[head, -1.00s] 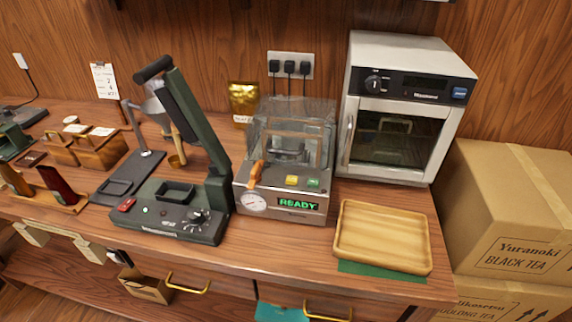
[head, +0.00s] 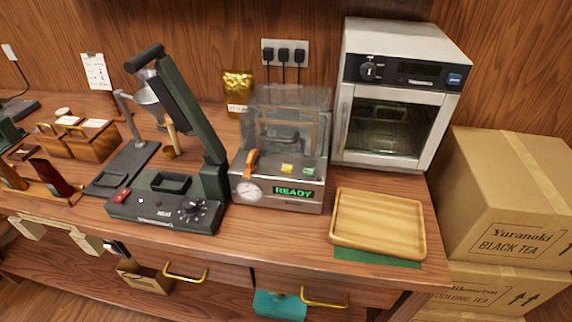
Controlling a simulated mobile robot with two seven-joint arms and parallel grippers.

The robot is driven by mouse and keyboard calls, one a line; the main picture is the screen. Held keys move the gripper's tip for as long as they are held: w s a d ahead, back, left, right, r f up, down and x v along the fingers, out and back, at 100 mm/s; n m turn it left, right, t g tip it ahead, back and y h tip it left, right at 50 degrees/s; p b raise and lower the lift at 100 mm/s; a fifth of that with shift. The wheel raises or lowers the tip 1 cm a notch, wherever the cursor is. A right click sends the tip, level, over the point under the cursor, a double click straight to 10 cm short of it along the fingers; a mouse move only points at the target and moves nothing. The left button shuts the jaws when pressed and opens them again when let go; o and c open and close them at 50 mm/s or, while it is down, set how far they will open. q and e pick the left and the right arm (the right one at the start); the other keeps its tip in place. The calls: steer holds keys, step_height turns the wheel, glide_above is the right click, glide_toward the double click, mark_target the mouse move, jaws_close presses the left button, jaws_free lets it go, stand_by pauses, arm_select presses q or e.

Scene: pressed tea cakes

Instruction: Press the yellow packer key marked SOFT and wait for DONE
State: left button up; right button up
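The packer (head: 285,150) stands at the middle of the counter, a metal box with a clear lid. Its green display (head: 294,192) reads READY. The yellow key (head: 287,169) is on its top front panel, left of a green key (head: 309,170); the lettering on the keys is too small to read. An orange lever (head: 251,163) and a round gauge (head: 249,190) are at the packer's left front. Nothing covers the yellow key. Neither of my grippers is in view.
A green press (head: 172,195) with a raised arm stands left of the packer. A wooden tray (head: 378,222) lies on a green mat to the right, in front of a white oven (head: 402,95). Cardboard boxes (head: 508,195) are stacked at the far right.

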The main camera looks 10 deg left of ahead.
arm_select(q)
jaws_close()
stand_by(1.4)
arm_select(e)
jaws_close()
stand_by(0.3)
